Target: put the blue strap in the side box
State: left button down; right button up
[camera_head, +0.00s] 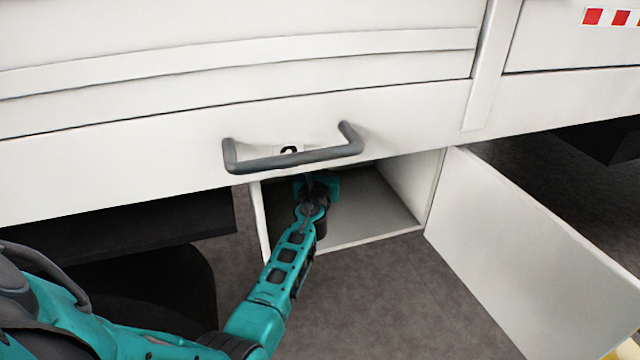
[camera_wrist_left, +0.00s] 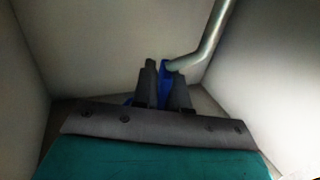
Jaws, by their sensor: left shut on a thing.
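The side box (camera_head: 424,196) is a white open compartment under the vehicle's side, with a grey floor. Its walls also show in the left wrist view (camera_wrist_left: 90,45). My left arm reaches into it, and the gripper's fingertips are hidden from the head view. In the left wrist view my left gripper (camera_wrist_left: 164,82) is shut on the blue strap (camera_wrist_left: 165,77). Only a narrow blue piece shows between and beside the fingers; the rest is hidden. My right gripper is in neither view.
The box's white door (camera_head: 540,255) stands open to the right. A dark grey handle (camera_head: 295,160) crosses above the box opening. A bent grey metal rod (camera_wrist_left: 212,40) is close to the fingers in the left wrist view. Grey floor (camera_head: 400,300) lies clear in front.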

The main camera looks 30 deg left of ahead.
pick_arm(q)
notch_tip(320, 180, down, 3)
jog(key=b, duration=0.2)
jog(key=shift+f+b, duration=0.15)
jog(key=shift+b, duration=0.25)
jog(key=shift+f, duration=0.1)
jog(key=c, duration=1.2)
grip_release()
jog(key=shift+f, duration=0.1)
jog(key=shift+o, duration=0.2)
